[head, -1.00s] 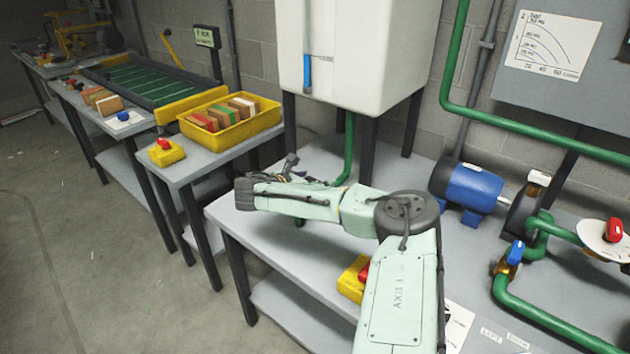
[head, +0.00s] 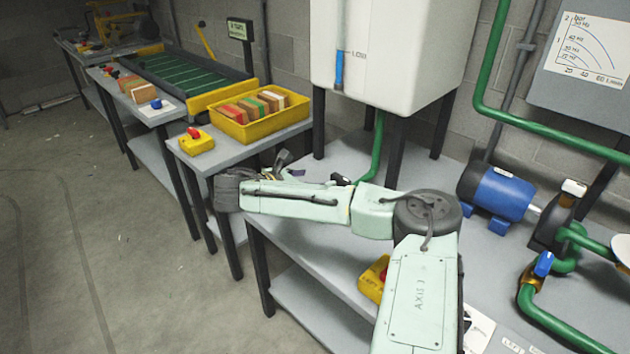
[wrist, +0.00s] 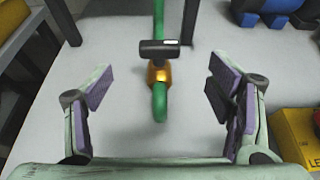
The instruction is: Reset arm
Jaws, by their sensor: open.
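My arm reaches across the head view from the lower right, bent at a dark joint, over the grey bench (head: 505,265). In the wrist view my gripper (wrist: 160,108) is open and empty, its purple-padded fingers wide apart. Between and beyond the fingers, a green pipe ends in a brass valve (wrist: 158,73) with a black handle (wrist: 160,50). The gripper looks down at the bench top and no contact with the valve shows. In the head view the fingers are mostly hidden by my arm.
A white tank (head: 385,55) stands on dark legs behind the arm. A blue motor (head: 495,190) and green pipes (head: 560,318) are at the right. A yellow box (head: 373,278) sits beside my arm. A yellow bin (head: 250,122) holds several blocks on the left bench. The floor at left is clear.

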